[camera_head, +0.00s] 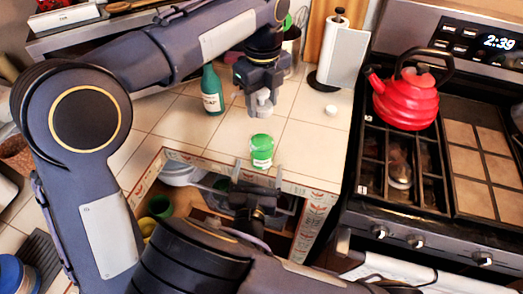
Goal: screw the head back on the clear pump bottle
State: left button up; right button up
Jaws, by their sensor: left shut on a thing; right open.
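My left gripper (262,88) is shut on a small pale grey thing (264,104) above the tiled counter. I cannot tell whether this is the pump head or part of the clear bottle. A small green container (262,152) with a pale label stands on the counter near its front edge, below the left gripper in the picture. My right gripper (259,180) is open and empty just in front of that container, over the counter's edge. A teal bottle (212,90) with a soap label stands upright left of the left gripper.
A small white round piece (331,110) lies on the counter at right. A paper towel roll (342,55) stands behind it. A red kettle (405,98) sits on the stove (455,150). Below the counter edge, an open drawer or cabinet (180,205) holds dishes. Bare tiles lie between.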

jog(key=w, duration=0.5)
jog(key=w+d, duration=0.1)
jog(key=w, duration=0.2)
jog(key=shift+w, duration=0.3)
jog(key=c, duration=1.5)
pick_arm(q)
send_over(262, 132)
jog(key=shift+f, duration=2.5)
